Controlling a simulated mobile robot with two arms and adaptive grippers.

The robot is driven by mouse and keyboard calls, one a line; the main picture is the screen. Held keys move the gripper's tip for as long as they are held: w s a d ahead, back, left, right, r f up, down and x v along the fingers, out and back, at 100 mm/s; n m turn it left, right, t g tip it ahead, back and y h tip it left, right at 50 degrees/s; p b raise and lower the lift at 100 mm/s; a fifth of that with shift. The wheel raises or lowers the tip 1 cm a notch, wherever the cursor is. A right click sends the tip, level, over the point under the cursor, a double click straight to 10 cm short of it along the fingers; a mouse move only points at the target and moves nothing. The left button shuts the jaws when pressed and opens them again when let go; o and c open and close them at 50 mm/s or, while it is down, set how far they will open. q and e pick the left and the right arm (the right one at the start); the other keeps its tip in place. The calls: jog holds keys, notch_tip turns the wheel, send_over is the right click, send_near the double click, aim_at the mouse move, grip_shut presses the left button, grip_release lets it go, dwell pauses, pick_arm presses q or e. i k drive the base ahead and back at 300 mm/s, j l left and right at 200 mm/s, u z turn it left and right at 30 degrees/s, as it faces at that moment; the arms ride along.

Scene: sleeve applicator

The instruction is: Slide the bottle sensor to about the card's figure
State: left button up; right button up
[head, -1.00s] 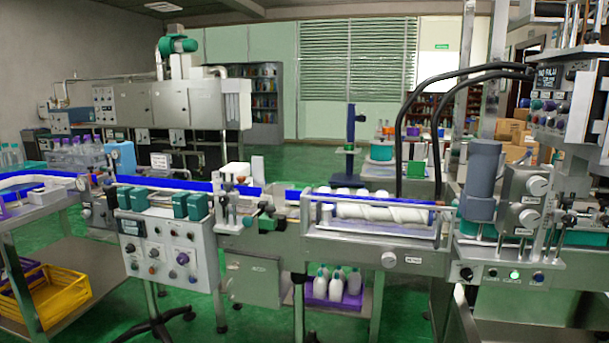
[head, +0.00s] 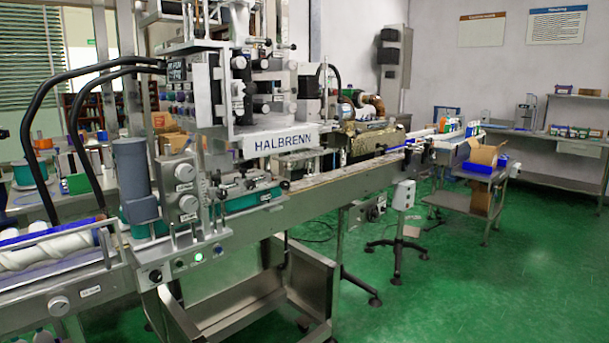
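The sleeve applicator (head: 285,143), marked HALBRENN, stands left of centre in the head view. A control panel with several knobs and a lit green button (head: 198,257) is on its front. A grey motor-like cylinder (head: 133,168) and a plate with round knobs (head: 187,188) stand above that panel. I cannot make out which part is the bottle sensor, and no readable card with a figure shows. Neither of my grippers is in view.
The conveyor (head: 350,182) runs from the machine to the far right. A white screw feed (head: 45,252) lies at the left edge. A small table (head: 480,173) with cardboard boxes stands at right. Green floor (head: 470,290) is free at front right.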

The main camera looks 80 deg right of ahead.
aim_at(242, 171)
jog(key=z, duration=2)
